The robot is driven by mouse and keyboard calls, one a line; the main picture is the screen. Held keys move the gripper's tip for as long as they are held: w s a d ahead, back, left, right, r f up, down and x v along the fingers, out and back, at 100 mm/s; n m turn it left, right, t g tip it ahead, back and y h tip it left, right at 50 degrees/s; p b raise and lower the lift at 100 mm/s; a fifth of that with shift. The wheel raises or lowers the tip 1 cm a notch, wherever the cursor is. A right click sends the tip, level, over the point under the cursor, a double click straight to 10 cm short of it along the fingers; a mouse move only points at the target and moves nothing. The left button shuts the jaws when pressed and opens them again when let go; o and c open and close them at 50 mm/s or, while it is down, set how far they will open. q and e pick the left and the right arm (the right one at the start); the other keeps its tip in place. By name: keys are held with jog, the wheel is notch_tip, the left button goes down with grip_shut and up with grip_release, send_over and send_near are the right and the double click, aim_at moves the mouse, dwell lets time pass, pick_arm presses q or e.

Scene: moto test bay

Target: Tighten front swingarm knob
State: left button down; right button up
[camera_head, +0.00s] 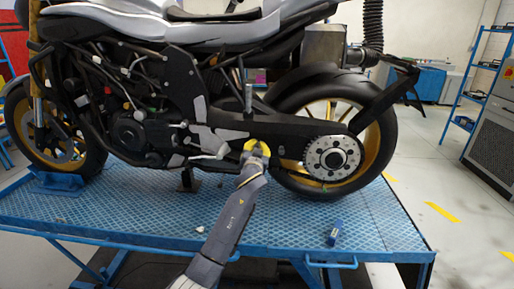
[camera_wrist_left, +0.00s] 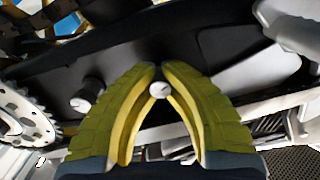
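The black swingarm (camera_head: 290,130) runs back to the rear sprocket (camera_head: 333,156); it also fills the middle of the left wrist view (camera_wrist_left: 40,78). My left gripper (camera_head: 257,148) is at the swingarm's front part. In the left wrist view its two yellow fingers (camera_wrist_left: 159,72) close around the front swingarm knob (camera_wrist_left: 159,90), whose round silver end shows between them. The rest of this knob is hidden by the fingers. A second knob (camera_wrist_left: 87,96), dark with a silver end, stands free nearer the sprocket (camera_wrist_left: 25,118). My right gripper is not in view.
The motorcycle stands on a blue lift table (camera_head: 120,208). A footpeg bracket (camera_head: 212,142) and silver levers are just left of the gripper. A blue shelf rack (camera_head: 480,90) stands at the right.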

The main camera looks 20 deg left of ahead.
pick_arm(q)
jog(key=m, duration=0.5)
jog(key=shift+m, duration=0.3)
jog(key=m, duration=1)
jog(key=shift+m, duration=2.7)
jog(key=c, duration=1.3)
grip_release()
jog(key=shift+o, duration=0.2)
jog(key=shift+s, duration=0.1)
jog(key=v, duration=1.2)
